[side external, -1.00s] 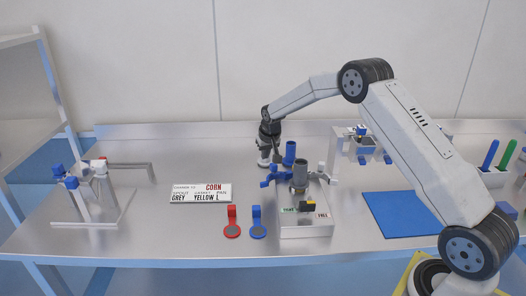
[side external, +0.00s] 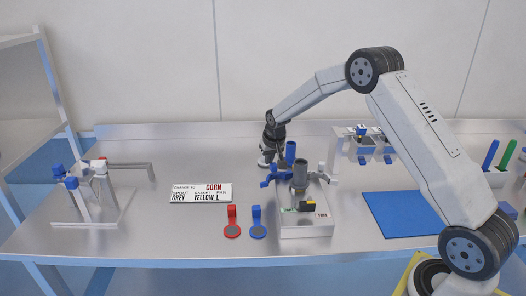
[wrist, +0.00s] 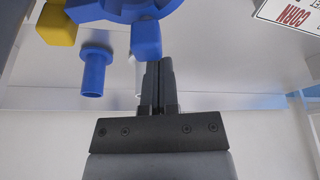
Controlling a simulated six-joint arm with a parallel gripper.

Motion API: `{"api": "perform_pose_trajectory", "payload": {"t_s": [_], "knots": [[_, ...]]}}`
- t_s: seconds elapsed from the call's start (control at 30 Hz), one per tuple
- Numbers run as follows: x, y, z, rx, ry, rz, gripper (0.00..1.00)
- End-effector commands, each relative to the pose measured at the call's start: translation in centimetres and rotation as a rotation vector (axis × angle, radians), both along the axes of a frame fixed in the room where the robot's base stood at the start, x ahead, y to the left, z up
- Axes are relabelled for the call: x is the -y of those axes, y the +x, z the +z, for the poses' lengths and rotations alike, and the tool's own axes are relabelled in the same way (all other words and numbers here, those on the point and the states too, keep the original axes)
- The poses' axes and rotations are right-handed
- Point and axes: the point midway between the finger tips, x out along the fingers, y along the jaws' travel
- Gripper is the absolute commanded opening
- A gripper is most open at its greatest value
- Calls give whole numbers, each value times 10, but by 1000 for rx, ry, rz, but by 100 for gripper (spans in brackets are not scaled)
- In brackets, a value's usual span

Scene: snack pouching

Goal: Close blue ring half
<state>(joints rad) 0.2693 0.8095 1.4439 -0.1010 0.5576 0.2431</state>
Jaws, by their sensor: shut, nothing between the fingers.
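In the side view my gripper (side external: 265,162) is low behind the ring half and partly hard to make out.
A blue tube (side external: 290,152) stands behind the spout; it also shows in the wrist view (wrist: 95,72), near a yellow block (wrist: 57,25). A sign (side external: 201,193) and red (side external: 232,222) and blue (side external: 257,222) paddles lie left of the station box (side external: 306,228). A blue mat (side external: 400,215) lies right.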

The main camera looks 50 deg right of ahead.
Motion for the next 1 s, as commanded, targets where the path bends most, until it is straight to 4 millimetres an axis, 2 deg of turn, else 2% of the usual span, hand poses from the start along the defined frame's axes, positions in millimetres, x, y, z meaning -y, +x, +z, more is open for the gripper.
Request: {"api": "perform_pose_trajectory", "payload": {"t_s": [1.0], "knots": [[-6,-4,0,0,-1,110,0]]}}
